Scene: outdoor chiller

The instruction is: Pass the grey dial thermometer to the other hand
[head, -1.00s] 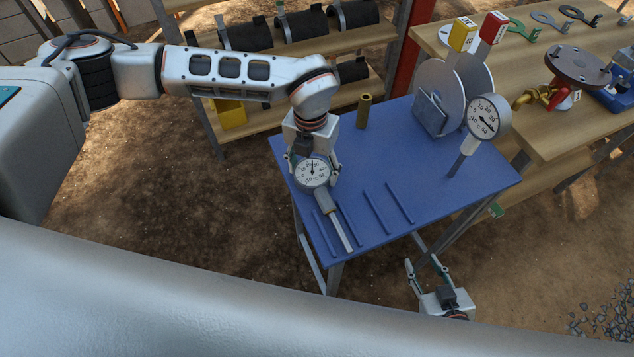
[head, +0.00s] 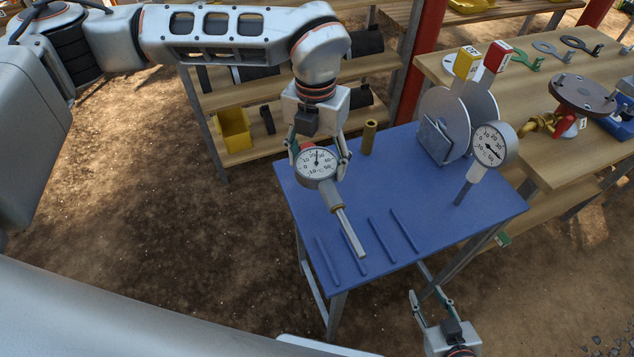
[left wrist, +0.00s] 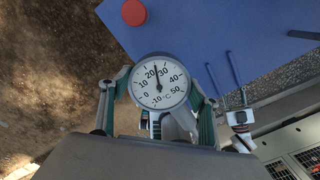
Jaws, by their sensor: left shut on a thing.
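The grey dial thermometer (head: 316,166) is in my left gripper (head: 321,160), which is shut on it around the dial housing. Its dial faces the head camera, and its stem slants down to the right over the blue table (head: 420,215). In the left wrist view the dial (left wrist: 160,82) sits between the fingers of my left gripper (left wrist: 160,95); the stem is mostly hidden. My right gripper (head: 432,305) is open and empty, low beyond the table's near edge and apart from the thermometer.
A second dial thermometer (head: 490,145) stands at the table's right side, by a holder with grey discs (head: 440,120). A brass cylinder (head: 369,137) stands at the back. Several blue bars (head: 382,240) lie in front. A wooden bench (head: 540,130) is on the right.

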